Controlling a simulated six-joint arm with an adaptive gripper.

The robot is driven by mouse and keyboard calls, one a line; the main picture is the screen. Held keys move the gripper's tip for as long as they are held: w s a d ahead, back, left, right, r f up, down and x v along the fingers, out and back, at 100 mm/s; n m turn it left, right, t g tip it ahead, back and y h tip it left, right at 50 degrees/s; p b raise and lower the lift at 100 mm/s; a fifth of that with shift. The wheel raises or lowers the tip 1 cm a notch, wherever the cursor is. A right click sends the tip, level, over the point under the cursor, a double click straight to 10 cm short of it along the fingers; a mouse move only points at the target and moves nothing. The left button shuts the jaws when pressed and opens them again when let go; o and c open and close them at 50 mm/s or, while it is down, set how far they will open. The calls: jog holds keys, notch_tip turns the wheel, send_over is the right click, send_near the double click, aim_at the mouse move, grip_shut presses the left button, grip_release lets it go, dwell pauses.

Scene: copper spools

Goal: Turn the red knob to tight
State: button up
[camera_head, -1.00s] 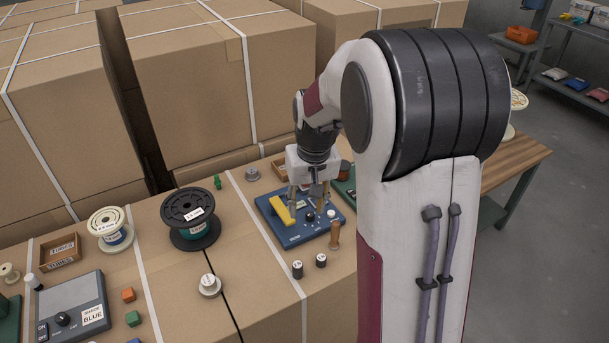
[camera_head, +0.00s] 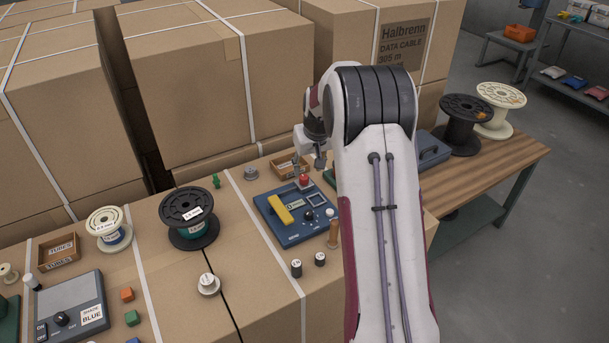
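The red knob (camera_head: 304,181) stands on a small grey mount at the back right of the blue panel (camera_head: 278,226). The panel also carries a yellow bar handle (camera_head: 284,208), a black knob (camera_head: 310,215) and a white knob (camera_head: 330,212). My gripper (camera_head: 309,168) is above and just behind the red knob, with its fingers apart and nothing seen between them. The fingertips look clear of the knob, but the exact gap is hard to judge. Any tight marking is too small to read.
A wooden peg (camera_head: 333,235) stands at the panel's right front corner. Two small dark cylinders (camera_head: 296,268) stand in front. A wooden tray (camera_head: 284,166) lies behind. A black spool (camera_head: 190,218) is to the left. My arm hides the area to the right.

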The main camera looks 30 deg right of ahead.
aim_at(304, 177)
jog(key=shift+w+d+r, duration=0.15)
jog(key=shift+w+r, duration=0.1)
jog(key=shift+w, duration=0.1)
jog(key=shift+f, duration=0.2)
jog(key=shift+x, duration=3.75)
jog(key=shift+w+d, duration=0.1)
grip_shut()
